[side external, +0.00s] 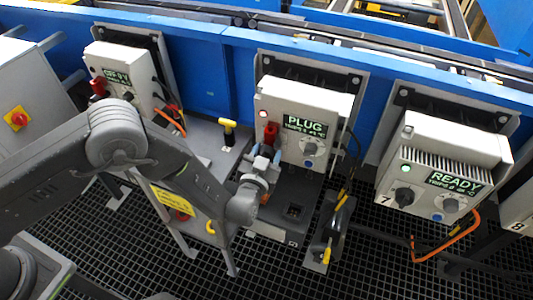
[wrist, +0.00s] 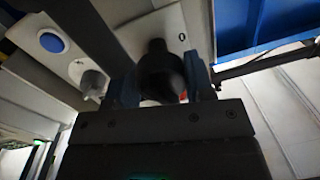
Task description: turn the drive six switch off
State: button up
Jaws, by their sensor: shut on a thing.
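The drive six box (side external: 305,110) is the middle grey-white cabinet, its display reading PLUG. My gripper (side external: 264,160) is at its lower left front, hiding the switch there in the side view. In the wrist view my gripper (wrist: 163,82) is shut on a black rotary switch (wrist: 158,68), one finger on each side. A "0" mark shows on the panel beside the switch. The switch's exact pointing direction is hard to tell in the dark view. A red piece (side external: 271,133) stands just above my gripper on the box front. A small white lamp is at its upper left.
Drive seven (side external: 440,160) at right reads READY, with a green lamp and a black knob. Another drive box (side external: 120,72) at left reads OFF. A grey stand with a yellow-handled piece (side external: 228,130) is left of my gripper. Cables hang at right of drive six.

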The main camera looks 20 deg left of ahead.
jog(key=o, duration=0.9)
jog(key=shift+s, duration=0.2)
jog(key=s+d, duration=0.1)
jog(key=s, duration=1.2)
jog(key=shift+s, duration=0.25)
